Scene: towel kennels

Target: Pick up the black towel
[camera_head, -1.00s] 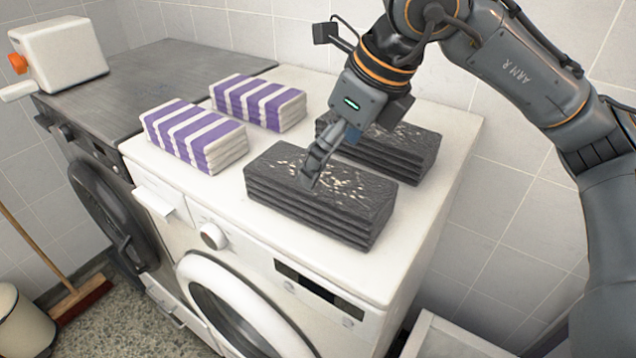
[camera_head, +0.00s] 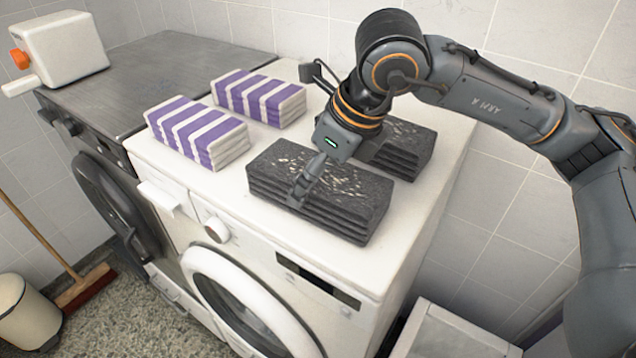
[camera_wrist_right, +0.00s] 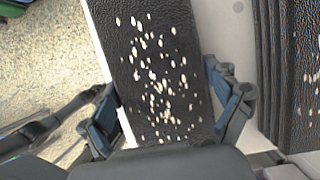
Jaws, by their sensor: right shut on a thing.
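Two folded black towels with pale specks lie on the white washing machine (camera_head: 300,238). My right gripper (camera_head: 303,186) is down at the front black towel (camera_head: 340,195), which also shows in the wrist view (camera_wrist_right: 150,50). Its fingers (camera_wrist_right: 165,108) sit on both long sides of that towel and are shut on it. The towel appears to rest on the machine top. The rear black towel (camera_head: 405,150) is partly hidden by my right wrist; its edge shows at the right of the wrist view (camera_wrist_right: 285,75). My left gripper is not in view.
Two purple-and-white striped folded towels (camera_head: 195,135) (camera_head: 262,98) lie to the left on the same machine. A dark machine (camera_head: 150,80) with a white box (camera_head: 65,50) on it adjoins at left. A tiled wall stands behind. A broom and a bin are on the floor.

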